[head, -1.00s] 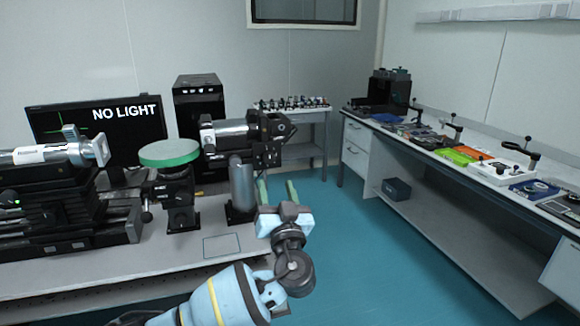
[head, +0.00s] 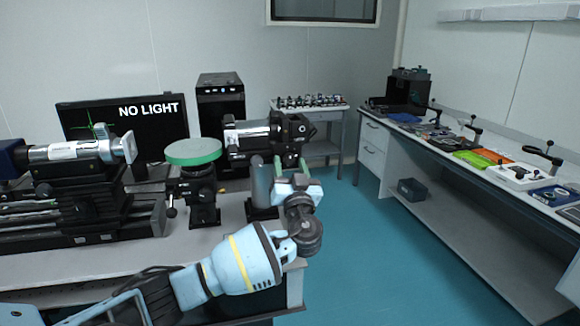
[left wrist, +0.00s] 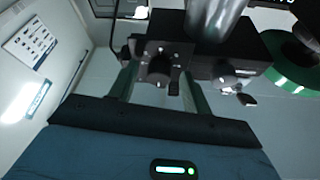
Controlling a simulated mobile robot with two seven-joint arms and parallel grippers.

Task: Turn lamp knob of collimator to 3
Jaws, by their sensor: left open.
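The collimator (head: 246,135) is a silver and black tube on a grey post at the right end of the near table. A black box forms its right end. In the left wrist view, a dark round lamp knob (left wrist: 159,69) with small white marks around it sits on the face of a black box (left wrist: 163,52). My left gripper (head: 291,166) is open with green fingers pointing at the box's lower part. In the left wrist view the fingers (left wrist: 159,84) stand on either side of the knob, apart from each other. I cannot tell whether they touch it, nor read its setting.
A green round platform (head: 193,152) on a black mount stands left of the collimator. Behind it a monitor (head: 150,112) reads NO LIGHT. A second tube device (head: 75,150) lies farther left. Open floor (head: 350,240) separates this table from the right bench (head: 455,150).

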